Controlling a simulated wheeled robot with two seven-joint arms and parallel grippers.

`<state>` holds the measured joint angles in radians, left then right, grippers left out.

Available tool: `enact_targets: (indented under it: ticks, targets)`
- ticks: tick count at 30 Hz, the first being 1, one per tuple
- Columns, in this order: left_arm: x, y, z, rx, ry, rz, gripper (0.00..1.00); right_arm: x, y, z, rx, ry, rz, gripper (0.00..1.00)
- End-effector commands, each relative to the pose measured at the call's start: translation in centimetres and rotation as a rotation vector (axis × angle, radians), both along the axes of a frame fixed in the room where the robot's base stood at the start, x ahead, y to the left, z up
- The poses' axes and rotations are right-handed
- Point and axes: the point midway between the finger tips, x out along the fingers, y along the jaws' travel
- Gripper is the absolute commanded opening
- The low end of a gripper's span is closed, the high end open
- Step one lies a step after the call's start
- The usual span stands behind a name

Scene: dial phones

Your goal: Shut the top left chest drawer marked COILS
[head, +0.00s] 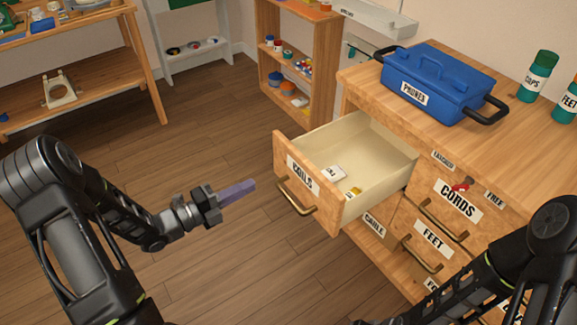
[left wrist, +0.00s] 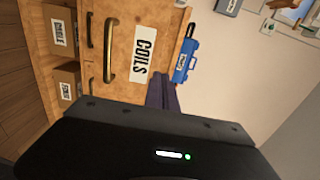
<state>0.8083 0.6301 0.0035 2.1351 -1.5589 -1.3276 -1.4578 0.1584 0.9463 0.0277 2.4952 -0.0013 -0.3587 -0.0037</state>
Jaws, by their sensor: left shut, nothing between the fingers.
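The COILS drawer (head: 307,191) is pulled well out of the top left of the wooden chest (head: 364,79). Inside it lie a small white labelled item and a small yellow one. Its brass handle (head: 296,196) is on the front panel; the front with its COILS label (left wrist: 143,50) also shows in the left wrist view. My left gripper (head: 252,185) is shut and empty, left of the drawer front and apart from it in the head view. Its purple fingers (left wrist: 162,92) also show in the left wrist view. My right arm shows at lower right, but its gripper is out of frame.
A blue PHONES toolbox (head: 437,84) and green jars (head: 538,76) stand on the chest top. The CORDS drawer (head: 459,197) beside the open one is closed, with a red key-like piece above its label. Open floor lies left of the drawer; shelves stand behind.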

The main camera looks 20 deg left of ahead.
Motion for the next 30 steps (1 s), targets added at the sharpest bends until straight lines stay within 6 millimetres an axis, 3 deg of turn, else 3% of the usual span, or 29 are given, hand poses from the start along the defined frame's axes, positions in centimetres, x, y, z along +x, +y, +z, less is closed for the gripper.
enact_targets:
  ticks: [8,24,30]
  targets:
    - [1.2,-1.0,0.0,0.001,0.000,-0.001,0.00,0.0,0.0,0.1,0.000,0.000,0.000,0.36]
    - [8.8,-7.3,0.0,0.000,0.000,-0.001,0.00,0.0,0.0,0.6,0.000,0.000,0.000,0.36]
    - [10.5,-8.7,0.0,0.001,-0.001,0.000,0.00,0.0,0.0,0.7,0.000,0.000,0.000,0.36]
